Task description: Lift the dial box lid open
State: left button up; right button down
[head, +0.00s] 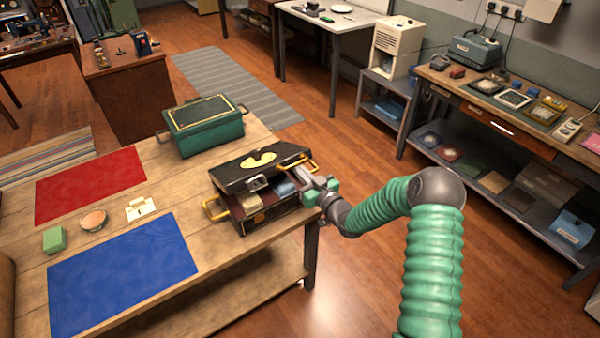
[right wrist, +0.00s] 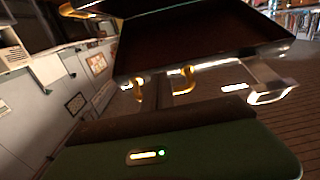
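The black box (head: 262,209), which I take to be the dial box, stands near the table's right edge, with brass handles at its sides. Its black lid (head: 262,165), with a gold emblem, is partly raised above the body, and items show in the gap. My right gripper (head: 312,186) is at the box's right side, close to the lid's edge. Whether its fingers touch or grip the lid is unclear. In the right wrist view a large dark panel (right wrist: 200,40), probably the lid, hangs ahead of my gripper, with brass handles below. My left gripper is not in view.
A green box (head: 205,132) stands behind on the wooden table (head: 185,195). A red mat (head: 90,184), a blue mat (head: 122,272), a green block (head: 54,239), a round dish (head: 93,220) and a white card (head: 140,209) lie left. Open floor lies right of the table.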

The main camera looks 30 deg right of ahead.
jog(key=shift+w+r+p, duration=0.25)
jog(key=shift+r, duration=0.25)
jog(key=shift+w+r+p, duration=0.2)
jog(key=shift+r+p, duration=0.05)
jog(key=shift+r, duration=0.25)
jog(key=shift+w+r, duration=0.1)
jog(key=shift+r, duration=0.1)
jog(key=shift+w+a+r+p, duration=0.1)
jog(key=shift+w+r+p, duration=0.5)
jog(key=shift+r, duration=0.5)
jog(key=shift+w, duration=0.1)
jog(key=s+d+p, duration=0.1)
jog(key=s, duration=1)
